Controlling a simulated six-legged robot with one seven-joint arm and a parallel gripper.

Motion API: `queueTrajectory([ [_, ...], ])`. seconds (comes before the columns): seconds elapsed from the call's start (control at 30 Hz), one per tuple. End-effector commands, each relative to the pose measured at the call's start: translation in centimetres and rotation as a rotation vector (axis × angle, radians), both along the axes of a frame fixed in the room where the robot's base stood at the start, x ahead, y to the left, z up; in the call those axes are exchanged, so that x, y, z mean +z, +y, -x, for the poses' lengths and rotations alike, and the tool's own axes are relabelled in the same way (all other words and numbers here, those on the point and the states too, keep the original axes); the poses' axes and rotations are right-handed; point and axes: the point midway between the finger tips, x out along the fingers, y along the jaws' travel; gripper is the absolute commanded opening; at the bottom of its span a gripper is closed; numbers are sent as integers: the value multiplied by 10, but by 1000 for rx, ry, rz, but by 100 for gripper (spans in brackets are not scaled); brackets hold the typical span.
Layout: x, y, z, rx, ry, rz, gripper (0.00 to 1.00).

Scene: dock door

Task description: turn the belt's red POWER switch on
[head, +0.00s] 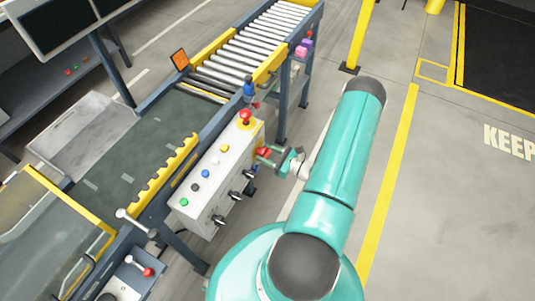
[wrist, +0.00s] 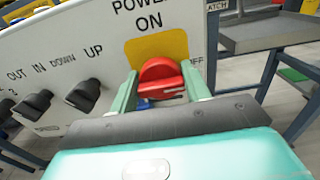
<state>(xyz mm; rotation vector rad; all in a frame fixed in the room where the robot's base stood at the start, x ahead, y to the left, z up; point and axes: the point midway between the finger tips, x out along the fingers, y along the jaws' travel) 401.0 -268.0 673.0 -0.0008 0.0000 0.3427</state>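The red POWER switch (wrist: 160,78) sits on a yellow plate (wrist: 170,47) on the side of the white control box (head: 222,170). "POWER", "ON" above and part of "OFF" to the right are readable in the wrist view. In the head view the red switch (head: 263,152) is at the box's right end. My gripper (wrist: 160,84) reaches it from the front, one green finger on each side, both appearing to touch it. In the head view my gripper (head: 274,156) partly covers the switch. Which mark the switch points at is unclear.
Black knobs (wrist: 84,94) labelled OUT, IN, DOWN and UP are left of the switch. A red mushroom button (head: 245,115) and several coloured buttons are on the box top. The roller conveyor (head: 250,50) lies behind. Open floor (head: 450,200) is to the right.

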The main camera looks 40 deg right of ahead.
Motion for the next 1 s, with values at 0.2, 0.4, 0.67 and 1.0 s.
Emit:
queueTrajectory([
  [0.2,0,0,0,-1,-5,15,24],
  [0.4,0,0,1,-1,-28,77,24],
  [0.67,0,1,1,-1,-88,248,24],
  [1.0,-1,2,2,-2,-196,550,24],
])
